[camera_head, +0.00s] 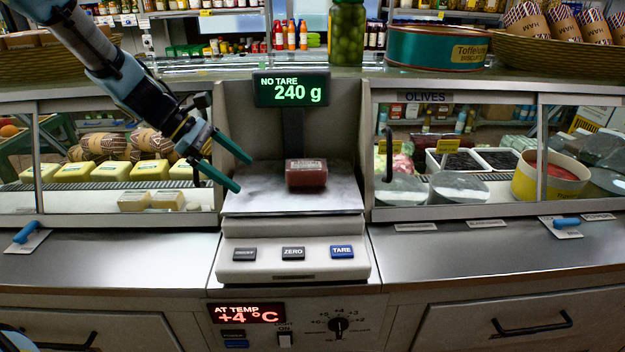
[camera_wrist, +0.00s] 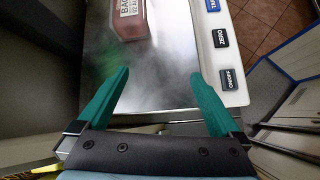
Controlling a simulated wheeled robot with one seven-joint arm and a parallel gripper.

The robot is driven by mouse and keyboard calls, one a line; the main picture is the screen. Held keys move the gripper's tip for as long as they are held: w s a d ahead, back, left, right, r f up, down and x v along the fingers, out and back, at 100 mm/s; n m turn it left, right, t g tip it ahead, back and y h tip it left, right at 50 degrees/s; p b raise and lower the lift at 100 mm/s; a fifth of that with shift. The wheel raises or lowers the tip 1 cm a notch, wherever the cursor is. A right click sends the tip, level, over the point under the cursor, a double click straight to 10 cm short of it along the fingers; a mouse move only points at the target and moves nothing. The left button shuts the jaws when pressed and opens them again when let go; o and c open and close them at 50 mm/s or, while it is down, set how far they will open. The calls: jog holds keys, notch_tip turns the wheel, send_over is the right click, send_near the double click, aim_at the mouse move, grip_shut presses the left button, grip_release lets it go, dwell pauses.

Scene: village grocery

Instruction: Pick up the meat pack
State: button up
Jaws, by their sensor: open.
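The meat pack (camera_head: 306,173) is a small dark red block with a pale label. It lies on the steel pan of the weighing scale (camera_head: 262,200), right of the pan's middle. In the wrist view the meat pack (camera_wrist: 131,18) is at the top, partly cut off by the frame edge. My gripper (camera_head: 245,174) reaches in from the upper left, its two green fingers apart over the left part of the pan. In the wrist view my gripper (camera_wrist: 158,85) has nothing between its fingers, and the pack lies beyond the fingertips, not touched.
The scale display (camera_head: 290,91) reads 240 g. Side walls flank the pan. Glass cases with cheese (camera_head: 145,170) and olives stand left and right. A jar (camera_head: 347,32) and a green tin (camera_head: 437,47) stand on the upper counter. The steel front counter (camera_head: 470,250) is mostly clear.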

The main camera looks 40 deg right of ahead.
aim_at(318, 170)
jog(key=d, duration=0.3)
jog(key=s+d+r+n+g+h, duration=0.1)
jog(key=d, duration=0.2)
jog(key=s+d+n+g+h, duration=0.1)
jog(key=d, duration=0.2)
jog(key=shift+s+d+r, duration=0.1)
jog(key=shift+d+r, duration=0.25)
jog(key=shift+d, duration=0.05)
jog(key=shift+g, duration=0.3)
jog(key=x, duration=0.2)
jog(key=p+x, duration=0.1)
jog(key=x, duration=0.1)
jog(key=shift+s+d+r, duration=0.1)
jog(key=shift+s+d, duration=0.05)
jog(key=shift+d, duration=0.2)
jog(key=shift+w+f+p+x, duration=0.15)
jog(key=shift+p+x, duration=0.3)
jog(key=shift+x, duration=0.55)
jog(key=shift+f+p+x, duration=0.15)
jog(key=shift+p+x, duration=0.35)
jog(key=shift+x, duration=0.5)
jog(key=shift+w+f+p+x, duration=0.15)
jog(key=shift+p+x, duration=0.3)
jog(key=shift+x, duration=0.5)
jog(key=shift+s+a, duration=0.1)
jog(key=shift+a, duration=0.05)
grip_shut()
